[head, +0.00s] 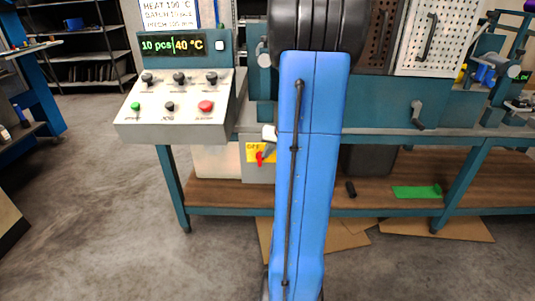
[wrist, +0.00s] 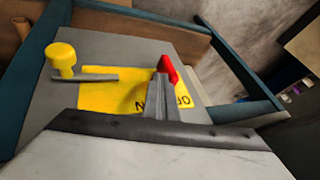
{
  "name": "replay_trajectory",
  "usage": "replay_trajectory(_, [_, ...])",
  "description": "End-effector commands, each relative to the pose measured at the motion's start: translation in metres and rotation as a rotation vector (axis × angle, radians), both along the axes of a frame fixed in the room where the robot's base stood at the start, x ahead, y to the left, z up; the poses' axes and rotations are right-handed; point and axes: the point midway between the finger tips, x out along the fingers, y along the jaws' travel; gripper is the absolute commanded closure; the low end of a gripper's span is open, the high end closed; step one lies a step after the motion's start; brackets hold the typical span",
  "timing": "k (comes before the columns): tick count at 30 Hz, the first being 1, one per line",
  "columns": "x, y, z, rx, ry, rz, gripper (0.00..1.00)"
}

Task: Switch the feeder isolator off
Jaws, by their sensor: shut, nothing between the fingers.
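The feeder isolator is a grey box (head: 258,173) under the bench, left of my blue arm in the head view. Its yellow plate (head: 252,147) reads OFF at upper left; its red handle (head: 260,159) is small there. In the wrist view the yellow plate (wrist: 105,97) has upside-down lettering, partly covered by my fingers. The red handle (wrist: 168,68) stands right at the fingertips of my gripper (wrist: 162,80); I cannot tell whether they touch. My gripper is shut and empty. It also shows small in the head view (head: 267,151), partly hidden by my arm.
Above the isolator is a control panel (head: 180,105) with knobs and buttons. Bench legs (head: 172,185) and a wooden lower shelf (head: 225,193) surround the box. Floor in front is open.

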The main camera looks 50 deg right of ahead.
Motion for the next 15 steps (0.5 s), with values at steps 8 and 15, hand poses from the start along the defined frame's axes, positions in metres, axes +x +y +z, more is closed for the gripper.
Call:
replay_trajectory(8, [0.0022,0.0016,0.0018,-0.026,0.028,0.002,1.0])
replay_trajectory(15, [0.0048,0.0035,0.0034,-0.065,0.072,0.003,1.0])
